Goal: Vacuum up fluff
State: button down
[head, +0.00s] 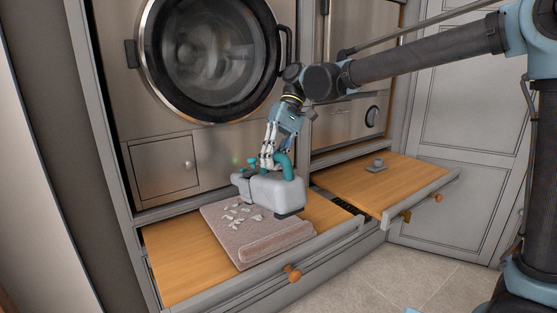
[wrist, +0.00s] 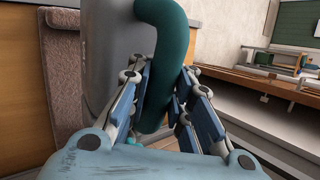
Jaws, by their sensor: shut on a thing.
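A grey handheld vacuum (head: 268,192) with a teal handle (head: 287,166) is over the right part of a brownish-pink mat (head: 225,238). My gripper (head: 272,155) is shut on the handle from above. In the wrist view, my gripper (wrist: 165,105) has its blue fingers on both sides of the teal handle (wrist: 167,60), with the grey vacuum body (wrist: 110,60) behind it. Several pale bits of fluff (head: 238,213) lie on the mat, left of the vacuum. I cannot tell whether the vacuum touches the mat.
The mat lies on a pulled-out wooden shelf (head: 172,262) below a round-doored machine (head: 210,50). A second pulled-out shelf (head: 395,185) at right bears a small grey object (head: 376,166). Tiled floor (head: 400,265) shows in front. The left of the first shelf is bare.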

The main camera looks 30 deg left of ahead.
jog(key=shift+s, duration=0.4)
jog(key=shift+s+d, duration=0.5)
jog(key=shift+d, duration=0.75)
jog(key=shift+s+d, duration=0.5)
jog(key=shift+d, duration=0.75)
jog(key=shift+s+d, duration=0.5)
jog(key=shift+d, duration=0.75)
jog(key=shift+s, duration=0.15)
jog(key=shift+s+a, duration=0.35)
jog(key=shift+s, duration=0.4)
jog(key=shift+s+a, duration=0.35)
jog(key=shift+s, duration=0.4)
jog(key=shift+w+a, duration=0.55)
jog(key=shift+a, duration=0.75)
jog(key=shift+w+a, duration=0.5)
jog(key=shift+a, duration=0.8)
jog(key=shift+w+a, duration=0.55)
jog(key=shift+a, duration=0.75)
jog(key=shift+s+a, duration=0.65)
jog(key=shift+s, duration=1)
notch_tip(320, 180, up, 6)
send_over(276, 185)
jog(key=s+a, duration=0.1)
jog(key=s, duration=0.2)
jog(key=shift+s, duration=0.15)
